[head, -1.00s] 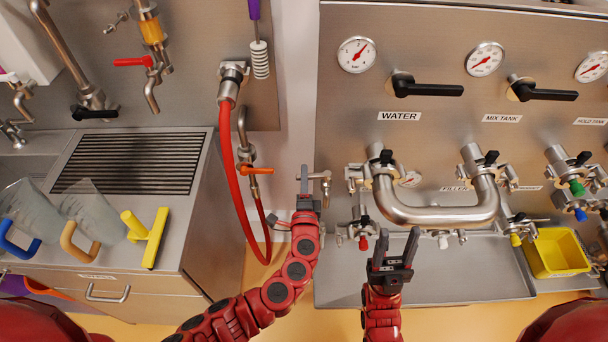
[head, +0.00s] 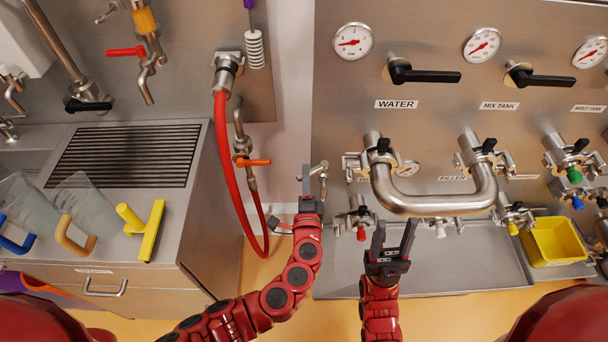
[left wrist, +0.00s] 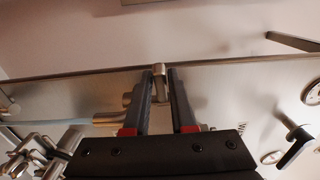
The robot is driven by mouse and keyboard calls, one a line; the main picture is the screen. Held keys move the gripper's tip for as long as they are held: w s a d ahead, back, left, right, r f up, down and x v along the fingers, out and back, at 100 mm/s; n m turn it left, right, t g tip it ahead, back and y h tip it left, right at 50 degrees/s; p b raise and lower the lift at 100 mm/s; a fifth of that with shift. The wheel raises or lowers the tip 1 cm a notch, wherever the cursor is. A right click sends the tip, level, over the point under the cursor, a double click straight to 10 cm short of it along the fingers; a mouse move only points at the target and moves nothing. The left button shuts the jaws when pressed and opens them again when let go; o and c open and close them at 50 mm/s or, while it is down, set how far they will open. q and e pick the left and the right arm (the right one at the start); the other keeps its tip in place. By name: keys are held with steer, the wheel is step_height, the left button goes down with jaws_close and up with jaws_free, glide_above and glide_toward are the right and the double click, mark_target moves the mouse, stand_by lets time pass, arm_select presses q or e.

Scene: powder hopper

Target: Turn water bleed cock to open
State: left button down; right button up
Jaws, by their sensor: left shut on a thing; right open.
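The small metal cock (head: 322,171) at the left edge of the panel, left of the WATER pipework, appears to be the water bleed cock. My left gripper (head: 306,172) is at its left end in the head view. In the left wrist view the fingers (left wrist: 160,76) are closed about a small metal piece (left wrist: 159,70), which appears to be the cock's handle. The fingers hide part of the cock in the head view, so its exact angle is hard to tell. My right gripper (head: 394,230) is open and empty, below the curved pipe.
The curved steel pipe (head: 440,205) juts out above my right gripper. A red hose (head: 228,165) hangs left of my left gripper. The WATER gauge (head: 352,41) and black lever (head: 425,74) are above. A steel tray (head: 440,268) lies below, with a yellow bin (head: 555,241) at right.

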mark_target(321, 171)
arm_select(q)
steer(key=shift+s+d+f, duration=0.1)
steer(key=shift+d, duration=0.05)
steer(key=shift+s+d+b, duration=0.5)
steer(key=shift+s+d, duration=0.15)
steer(key=shift+d, duration=0.15)
steer(key=shift+s+d+b, duration=0.35)
steer(key=shift+d+b, duration=0.3)
steer(key=shift+d, duration=0.35)
